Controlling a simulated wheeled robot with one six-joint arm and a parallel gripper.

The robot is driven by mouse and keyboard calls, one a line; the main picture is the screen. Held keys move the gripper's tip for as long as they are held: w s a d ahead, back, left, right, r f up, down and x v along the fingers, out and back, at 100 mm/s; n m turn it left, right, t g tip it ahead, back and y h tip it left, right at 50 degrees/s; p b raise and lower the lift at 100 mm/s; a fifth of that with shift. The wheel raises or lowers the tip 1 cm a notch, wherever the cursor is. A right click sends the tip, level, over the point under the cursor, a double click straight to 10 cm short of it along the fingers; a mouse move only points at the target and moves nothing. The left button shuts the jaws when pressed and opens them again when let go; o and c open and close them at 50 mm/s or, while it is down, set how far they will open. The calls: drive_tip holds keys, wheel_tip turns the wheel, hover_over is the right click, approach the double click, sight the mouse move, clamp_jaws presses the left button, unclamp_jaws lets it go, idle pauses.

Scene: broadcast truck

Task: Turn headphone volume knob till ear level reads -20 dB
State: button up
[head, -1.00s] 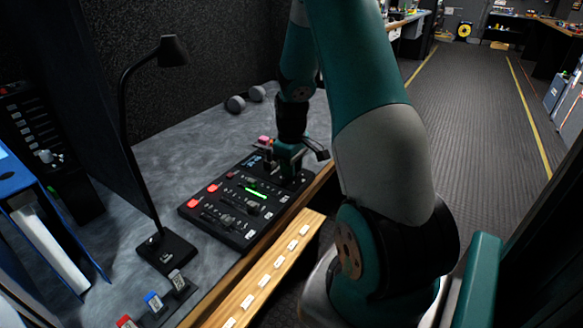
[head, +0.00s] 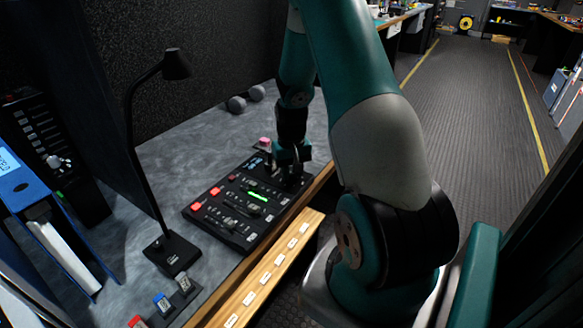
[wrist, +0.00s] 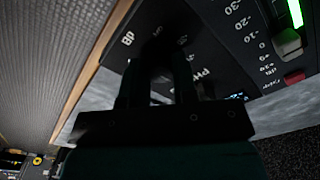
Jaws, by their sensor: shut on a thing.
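The black control panel (head: 212,213) lies on the grey desk. My gripper (head: 290,172) points down at its far right end. In the wrist view my gripper (wrist: 158,70) has its dark fingers closed around a dark knob at the panel, beside white "PH" lettering. The knob's outline and pointer are lost in shadow. The green level meter (head: 258,196) is lit on the panel. In the wrist view the lit bar (wrist: 295,14) stands beside a scale with -30, -20, -10 and 0. I cannot tell exactly which mark the bar's end meets.
A black desk lamp (head: 172,250) stands at the left. A wooden strip (head: 262,276) with white labels runs along the desk's front edge. Grey headphones (head: 237,104) lie at the back.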

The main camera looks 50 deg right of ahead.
drive_tip(key=shift+m, duration=0.5)
drive_tip(key=o, duration=0.9)
wheel_tip(320, 180, up, 17)
drive_tip(key=shift+r+p, duration=0.2)
drive_tip(key=shift+p, duration=0.8)
